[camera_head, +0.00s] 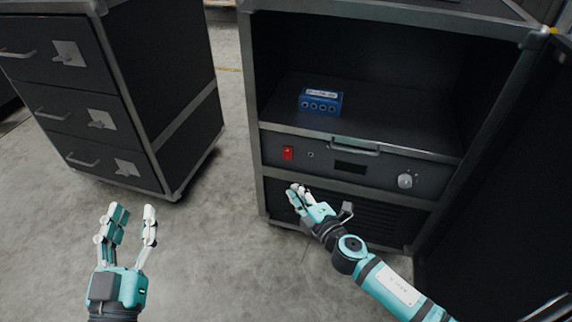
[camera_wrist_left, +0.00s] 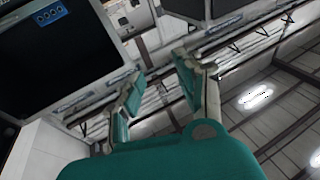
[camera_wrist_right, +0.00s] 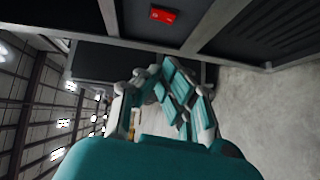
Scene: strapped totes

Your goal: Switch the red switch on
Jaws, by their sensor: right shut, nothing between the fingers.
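The red switch (camera_head: 288,153) is on the left of the dark control panel (camera_head: 333,167) in the open cabinet. It also shows at the top of the right wrist view (camera_wrist_right: 163,15). My right gripper (camera_head: 297,191) is shut and empty, just below the switch and in front of the lower vent, apart from the switch. Its fingers also show in the right wrist view (camera_wrist_right: 165,85). My left gripper (camera_head: 131,208) is open and empty, well to the left over the floor. I cannot tell the switch's position.
A blue box (camera_head: 320,101) with round ports sits on the shelf above the panel. The panel has a handle (camera_head: 354,147), a dark display (camera_head: 350,168) and a round knob (camera_head: 405,181). A drawer cabinet (camera_head: 92,130) stands at the left. The open door (camera_head: 510,170) stands at the right.

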